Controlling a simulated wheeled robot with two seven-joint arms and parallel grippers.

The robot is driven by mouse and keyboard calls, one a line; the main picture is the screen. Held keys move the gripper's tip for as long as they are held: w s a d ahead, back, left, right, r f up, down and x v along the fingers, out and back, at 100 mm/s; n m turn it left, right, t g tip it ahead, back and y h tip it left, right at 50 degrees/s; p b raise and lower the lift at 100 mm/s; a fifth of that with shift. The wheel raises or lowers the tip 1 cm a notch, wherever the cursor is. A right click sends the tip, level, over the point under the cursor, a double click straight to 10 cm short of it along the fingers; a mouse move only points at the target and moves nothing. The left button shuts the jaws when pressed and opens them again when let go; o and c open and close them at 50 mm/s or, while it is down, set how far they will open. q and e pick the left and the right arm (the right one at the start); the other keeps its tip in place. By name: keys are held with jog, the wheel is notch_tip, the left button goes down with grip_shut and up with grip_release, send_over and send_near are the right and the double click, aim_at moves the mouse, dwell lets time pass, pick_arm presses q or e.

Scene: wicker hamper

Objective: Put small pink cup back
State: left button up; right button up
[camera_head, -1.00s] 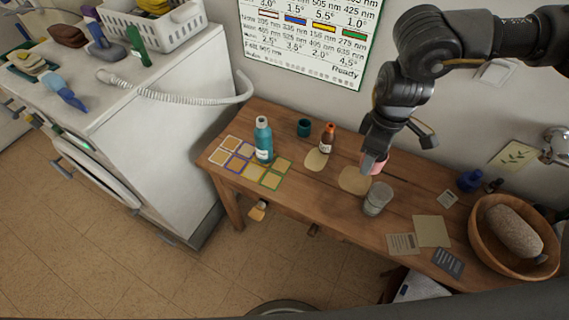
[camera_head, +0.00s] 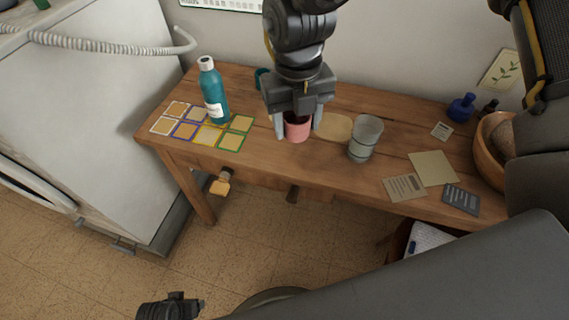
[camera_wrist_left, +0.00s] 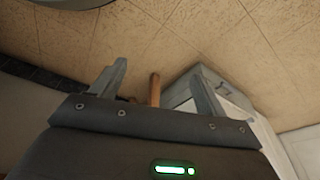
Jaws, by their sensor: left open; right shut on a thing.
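The small pink cup (camera_head: 297,128) is upright between the fingers of my right gripper (camera_head: 298,122), which is shut on it. The cup is over the middle of the wooden table (camera_head: 280,165); I cannot tell whether its base touches the wood. A round tan patch (camera_head: 335,127) lies just right of the cup. My left gripper (camera_wrist_left: 158,82) is open and empty in the left wrist view, above the floor. In the head view only part of the left arm's end shows at the bottom left.
A teal bottle (camera_head: 214,95) stands left of the cup behind coloured square cards (camera_head: 208,135). A grey glass (camera_head: 365,138) stands close right. A dark teal cup (camera_head: 262,78) is partly hidden behind my gripper. Paper cards (camera_head: 433,168) and a wooden bowl (camera_head: 490,150) are further right.

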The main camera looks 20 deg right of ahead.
pick_arm(q)
jog(key=shift+t, duration=0.3)
jog(key=b+v, duration=0.2)
jog(key=w+b+v, duration=0.1)
jog(key=b+v, duration=0.2)
jog(key=shift+w+a+r, duration=0.1)
jog(key=shift+r, duration=0.25)
pick_arm(e)
jog(key=f+n, duration=0.1)
jog(key=n, duration=0.2)
jog(key=s+a+f+n, duration=0.1)
jog(key=f+n, duration=0.1)
jog(key=a+f+n, duration=0.1)
jog(key=n, duration=0.2)
jog(key=shift+s+a+f+n, duration=0.15)
jog(key=shift+s+f+n, duration=0.15)
jog(key=shift+f, duration=0.1)
